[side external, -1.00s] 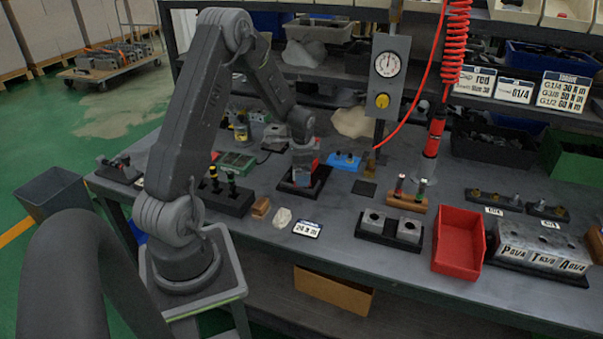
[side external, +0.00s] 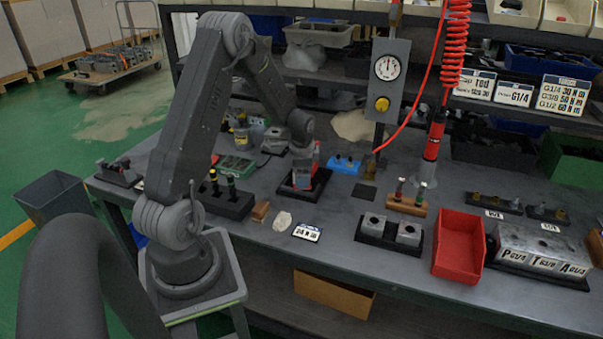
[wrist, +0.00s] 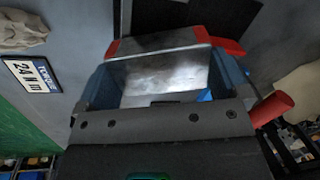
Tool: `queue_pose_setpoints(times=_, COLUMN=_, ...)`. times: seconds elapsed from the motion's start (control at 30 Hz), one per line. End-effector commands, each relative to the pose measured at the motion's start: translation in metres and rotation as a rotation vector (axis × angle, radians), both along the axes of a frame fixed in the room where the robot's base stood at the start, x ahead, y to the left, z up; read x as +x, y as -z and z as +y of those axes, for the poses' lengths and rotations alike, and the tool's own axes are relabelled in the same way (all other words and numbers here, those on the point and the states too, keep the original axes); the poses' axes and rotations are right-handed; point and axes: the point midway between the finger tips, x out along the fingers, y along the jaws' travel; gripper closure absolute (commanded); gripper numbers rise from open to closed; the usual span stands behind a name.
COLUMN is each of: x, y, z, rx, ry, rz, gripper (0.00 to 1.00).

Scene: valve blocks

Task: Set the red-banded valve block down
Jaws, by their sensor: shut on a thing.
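The red-banded valve block (side external: 306,178) is a grey metal block with red at its side, low over the black plate (side external: 322,184) on the bench. In the wrist view, the block (wrist: 165,76) fills the space between the two fingers, with red showing at its far corners. My gripper (side external: 302,164) points down and is shut on the block; the gripper in the wrist view (wrist: 167,84) has a blue-grey finger on each side of it. The block's underside is hidden, so I cannot tell whether it touches the plate.
A black holder with knobs (side external: 228,198) is to the left. In front are a 24 N m label (side external: 307,232) and two grey blocks on a black base (side external: 388,243). A red tray (side external: 459,243) is further right.

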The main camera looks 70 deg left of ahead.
Motion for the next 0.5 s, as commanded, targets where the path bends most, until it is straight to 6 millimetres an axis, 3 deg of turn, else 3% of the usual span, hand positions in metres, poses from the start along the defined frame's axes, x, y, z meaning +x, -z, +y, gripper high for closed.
queue_pose_setpoints(times=0.17, x=0.001, y=-0.017, z=0.001, rx=0.004, ry=0.0, rz=-0.005, gripper=0.47)
queue_pose_setpoints(times=0.3, x=0.001, y=-0.043, z=0.001, rx=0.006, ry=-0.001, rz=-0.007, gripper=0.47)
queue_pose_setpoints(times=0.5, x=-0.045, y=-0.069, z=0.02, rx=0.004, ry=-0.009, rz=-0.003, gripper=0.47)
